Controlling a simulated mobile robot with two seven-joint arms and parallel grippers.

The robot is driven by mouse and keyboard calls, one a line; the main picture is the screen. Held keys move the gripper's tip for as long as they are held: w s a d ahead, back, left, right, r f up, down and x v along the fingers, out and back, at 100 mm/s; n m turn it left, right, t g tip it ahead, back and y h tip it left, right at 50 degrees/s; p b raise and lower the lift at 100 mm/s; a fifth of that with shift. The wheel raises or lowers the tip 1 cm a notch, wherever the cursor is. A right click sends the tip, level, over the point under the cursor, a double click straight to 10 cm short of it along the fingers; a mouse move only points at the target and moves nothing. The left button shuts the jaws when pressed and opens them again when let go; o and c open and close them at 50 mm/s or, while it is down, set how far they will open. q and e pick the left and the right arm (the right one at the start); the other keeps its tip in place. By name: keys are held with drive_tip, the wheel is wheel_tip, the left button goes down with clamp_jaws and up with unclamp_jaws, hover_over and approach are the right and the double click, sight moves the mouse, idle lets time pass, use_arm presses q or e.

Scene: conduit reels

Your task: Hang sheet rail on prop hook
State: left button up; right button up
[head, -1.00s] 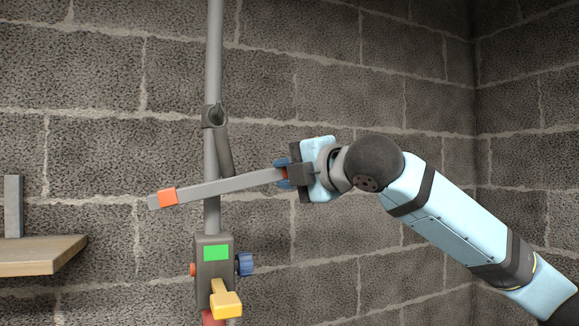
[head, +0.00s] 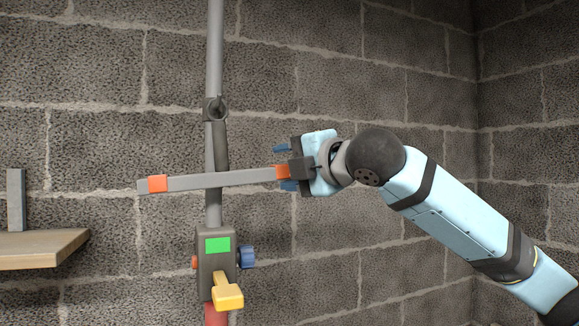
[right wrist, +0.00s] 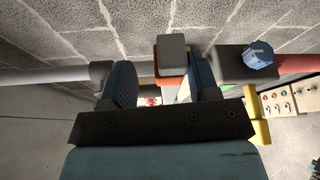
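The sheet rail (head: 220,180), a grey bar with orange bands near both ends, crosses in front of the prop pole (head: 214,50), nearly level, right end slightly higher. The dark hook piece (head: 220,140) hangs from a collar on the pole down to the rail; whether its lower end holds the rail is hidden. My right gripper (head: 285,168) is open around the rail's right end, one blue finger above and one below. In the right wrist view the rail's end (right wrist: 172,52) lies between the spread fingers, nearer the right one. My left gripper is not in view.
Below the rail, the pole carries a grey box (head: 205,280) with a green panel, blue knob (head: 246,257) and yellow lever (head: 228,296). A wooden shelf (head: 40,250) with a grey upright piece is at left.

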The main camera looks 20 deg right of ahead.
drive_tip(key=shift+s, duration=0.1)
drive_tip(key=b+v, duration=0.3)
drive_tip(key=v, duration=1.1)
drive_tip(key=w+a+f+m+g+y, duration=0.1)
drive_tip(key=w+a+f+m, duration=0.15)
drive_tip(key=w+f, duration=0.55)
drive_tip(key=w+a+f+m+g+y, duration=0.1)
drive_tip(key=w+a+f+m, duration=0.2)
drive_tip(key=f, duration=0.8)
wheel_tip(320, 180, down, 32)
drive_tip(key=a+m+h, duration=0.1)
drive_tip(key=a+m, duration=0.1)
drive_tip(key=m, duration=0.6)
drive_tip(key=s+d+f+m+g+h+p, duration=0.1)
drive_tip(key=s+f+m+h, duration=0.3)
drive_tip(key=s+f, duration=2.2)
wheel_tip(320, 180, down, 3)
drive_tip(key=d+m+g, duration=0.1)
drive_tip(key=m, duration=0.3)
drive_tip(key=shift+s+r+g+h, duration=0.25)
drive_tip(key=shift+g+h, duration=0.05)
drive_tip(key=shift+h, duration=0.1)
